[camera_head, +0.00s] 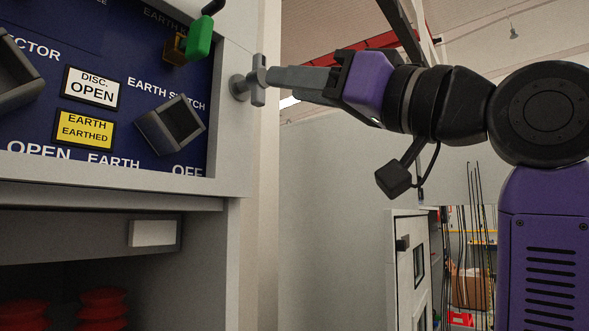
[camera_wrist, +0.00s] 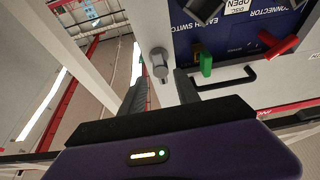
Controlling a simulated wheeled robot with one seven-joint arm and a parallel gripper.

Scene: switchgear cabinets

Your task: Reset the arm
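My gripper (camera_head: 272,78) is at the end of my outstretched arm, by the right edge of the cabinet front. In the wrist view its two fingers (camera_wrist: 160,82) stand apart with nothing held between them. A grey knob with a crossbar (camera_head: 257,80) sticks out of the cabinet's edge frame, right at the fingertips in the head view. In the wrist view the knob (camera_wrist: 160,64) shows just ahead of the gap between the fingers. I cannot tell whether a finger touches it.
The blue panel (camera_head: 130,100) carries an earth switch knob (camera_head: 171,125), a green-handled key or lever (camera_head: 198,40) and labels. A red handle (camera_wrist: 278,46) and a black handle (camera_wrist: 240,78) show in the wrist view. Open space lies right of the cabinet, before a grey wall (camera_head: 330,190).

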